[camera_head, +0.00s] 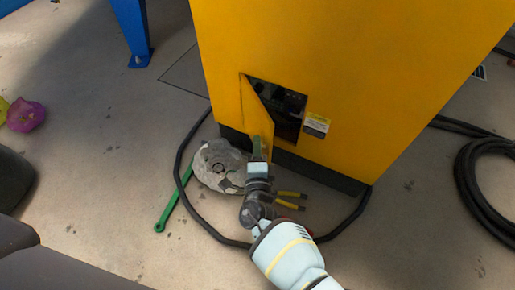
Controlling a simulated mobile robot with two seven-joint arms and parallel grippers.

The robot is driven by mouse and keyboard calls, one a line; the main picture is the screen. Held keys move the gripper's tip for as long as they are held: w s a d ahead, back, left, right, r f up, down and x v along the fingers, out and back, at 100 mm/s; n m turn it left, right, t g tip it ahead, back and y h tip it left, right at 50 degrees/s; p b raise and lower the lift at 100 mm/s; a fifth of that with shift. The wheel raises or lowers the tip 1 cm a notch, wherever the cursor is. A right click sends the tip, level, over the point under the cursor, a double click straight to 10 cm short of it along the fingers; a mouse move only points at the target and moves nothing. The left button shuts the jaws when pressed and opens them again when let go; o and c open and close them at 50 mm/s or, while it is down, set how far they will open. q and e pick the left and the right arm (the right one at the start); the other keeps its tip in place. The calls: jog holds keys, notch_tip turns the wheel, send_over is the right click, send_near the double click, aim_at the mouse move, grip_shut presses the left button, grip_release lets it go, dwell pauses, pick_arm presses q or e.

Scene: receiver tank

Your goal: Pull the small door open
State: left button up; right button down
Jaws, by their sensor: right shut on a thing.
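The small door (256,113) is a yellow panel low on the front of a tall yellow cabinet (320,45). It is hinged on its left side and stands partly open. A dark opening (286,108) shows to its right. My right gripper (259,150) is at the lower free edge of the door and is shut on it. The fingertips are small and partly hidden by the wrist. My left gripper is not in view.
A grey, worn round object (219,166), a green tool (175,205) and yellow-handled pliers (291,195) lie on the floor near my right arm. A black cable (200,219) loops around them. More coiled cable (466,185) lies at right. A blue leg (132,30) stands at upper left.

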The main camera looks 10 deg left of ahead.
jog(key=c, duration=1.3)
grip_release()
jog(key=shift+s+d, duration=0.1)
jog(key=shift+s, duration=0.05)
jog(key=shift+p+v, duration=3)
jog(key=shift+v, duration=0.8)
